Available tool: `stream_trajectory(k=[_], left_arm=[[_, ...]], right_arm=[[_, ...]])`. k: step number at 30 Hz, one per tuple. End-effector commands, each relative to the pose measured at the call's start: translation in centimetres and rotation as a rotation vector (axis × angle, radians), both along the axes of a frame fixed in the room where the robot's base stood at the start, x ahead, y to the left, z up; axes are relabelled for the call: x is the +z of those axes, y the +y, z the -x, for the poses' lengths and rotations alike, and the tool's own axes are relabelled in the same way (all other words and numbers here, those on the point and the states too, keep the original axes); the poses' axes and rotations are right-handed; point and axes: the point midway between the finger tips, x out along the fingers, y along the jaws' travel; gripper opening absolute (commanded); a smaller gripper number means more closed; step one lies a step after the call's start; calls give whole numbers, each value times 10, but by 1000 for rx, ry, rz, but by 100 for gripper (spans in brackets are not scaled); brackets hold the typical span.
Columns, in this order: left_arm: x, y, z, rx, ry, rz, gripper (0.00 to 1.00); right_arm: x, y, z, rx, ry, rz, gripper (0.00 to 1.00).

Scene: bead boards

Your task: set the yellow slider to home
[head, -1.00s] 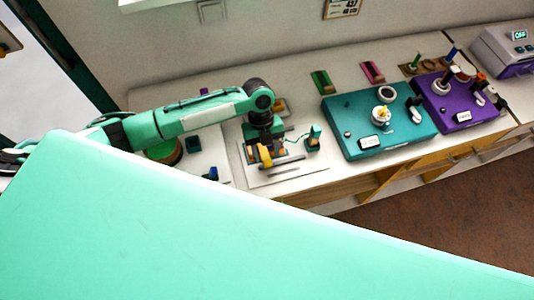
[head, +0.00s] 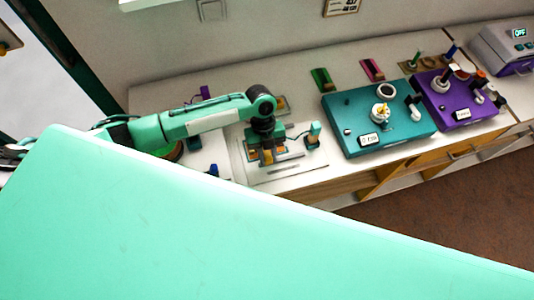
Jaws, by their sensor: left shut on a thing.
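My left gripper (head: 267,153) points down over a pale board (head: 290,172) on the counter. It is shut on a small yellow piece (head: 268,157), which seems to be the yellow slider. The fingers hide most of that piece, and I cannot read its position along its track. Orange parts of the board show on both sides of the fingers. A teal upright post (head: 314,131) with a thin cord stands at the board's right. My right gripper is not in view.
A teal box (head: 357,138) with knobs and a label stands to the right, and a purple box (head: 455,117) beyond it. Green (head: 321,79) and pink (head: 372,69) trays lie behind. A mint surface of mine hides the foreground.

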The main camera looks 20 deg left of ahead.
Motion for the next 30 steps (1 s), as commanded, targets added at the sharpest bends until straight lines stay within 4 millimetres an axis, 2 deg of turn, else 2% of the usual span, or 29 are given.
stream_trajectory(k=[10,22,23,24,26,30], left_arm=[[-1,-49,-35,2,-3,3,0],[1,-55,-39,3,-2,0,0],[1,-55,-39,3,-2,0,31],[1,-55,-39,3,-2,0,39],[1,-55,-39,3,-2,0,47],[1,-55,-38,2,-2,1,47]], right_arm=[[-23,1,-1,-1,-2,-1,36],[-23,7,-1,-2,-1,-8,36],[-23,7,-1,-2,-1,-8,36],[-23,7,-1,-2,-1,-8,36],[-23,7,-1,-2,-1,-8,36],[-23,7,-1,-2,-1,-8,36]])
